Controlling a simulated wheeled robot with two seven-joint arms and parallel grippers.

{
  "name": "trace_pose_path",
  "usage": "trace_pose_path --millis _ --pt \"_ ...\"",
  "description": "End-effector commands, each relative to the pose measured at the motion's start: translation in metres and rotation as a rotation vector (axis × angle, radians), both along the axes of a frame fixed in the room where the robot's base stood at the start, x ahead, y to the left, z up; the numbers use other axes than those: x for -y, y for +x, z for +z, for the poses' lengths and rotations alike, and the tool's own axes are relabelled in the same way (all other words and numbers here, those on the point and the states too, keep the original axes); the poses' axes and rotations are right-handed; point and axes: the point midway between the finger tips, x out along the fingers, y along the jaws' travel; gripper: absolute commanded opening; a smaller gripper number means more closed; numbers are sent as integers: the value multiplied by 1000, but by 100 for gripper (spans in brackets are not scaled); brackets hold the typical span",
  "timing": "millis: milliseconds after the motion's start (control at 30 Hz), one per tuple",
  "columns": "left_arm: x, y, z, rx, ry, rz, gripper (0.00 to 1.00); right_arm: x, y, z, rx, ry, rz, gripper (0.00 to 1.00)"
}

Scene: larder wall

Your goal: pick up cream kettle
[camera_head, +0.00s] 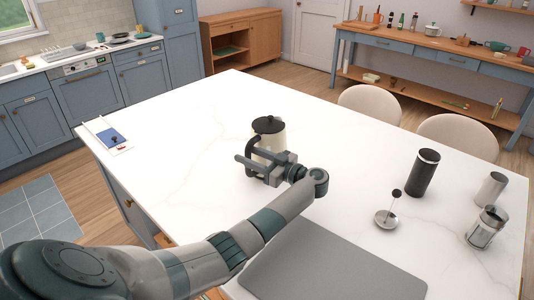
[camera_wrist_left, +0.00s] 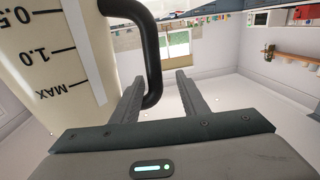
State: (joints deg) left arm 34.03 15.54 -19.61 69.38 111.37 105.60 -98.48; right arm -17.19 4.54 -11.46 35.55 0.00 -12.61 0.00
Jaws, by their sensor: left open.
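The cream kettle (camera_head: 276,141) stands upright on the white worktop, with a black lid and a black handle (camera_head: 250,148) on its left side. My left gripper (camera_head: 247,163) is open beside the kettle and hides part of its lower body. In the left wrist view the kettle's cream body (camera_wrist_left: 60,70) with volume marks fills the left side. There the black handle (camera_wrist_left: 152,50) reaches down between the two open fingers of my left gripper (camera_wrist_left: 158,88), nearer the left finger. I cannot tell whether a finger touches it. My right gripper is not in view.
The white worktop (camera_head: 190,120) is mostly clear around the kettle. A grey mat (camera_head: 330,270) lies at the front. A black cylinder (camera_head: 423,173), a plunger piece (camera_head: 387,217), a glass jar (camera_head: 487,228) and a grey cup (camera_head: 490,189) stand at the right. Two chairs stand beyond.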

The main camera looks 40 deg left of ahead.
Motion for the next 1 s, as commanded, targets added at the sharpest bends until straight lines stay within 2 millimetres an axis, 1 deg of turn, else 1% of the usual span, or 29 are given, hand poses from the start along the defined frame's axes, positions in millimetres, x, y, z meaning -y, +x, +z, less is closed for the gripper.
trace_pose_path --millis 67,233,400,500,967,1000 --pt "-7 1 3 -2 3 2 40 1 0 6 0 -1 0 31" --pt "-28 5 3 -3 5 3 40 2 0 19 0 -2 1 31" --pt "-46 4 -1 -2 3 1 40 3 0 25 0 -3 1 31" --pt "-49 3 -3 -2 1 0 40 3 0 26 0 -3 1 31" --pt "-49 3 -3 -1 0 0 40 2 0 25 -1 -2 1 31" --pt "-49 4 -3 -1 0 0 31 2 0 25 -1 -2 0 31"
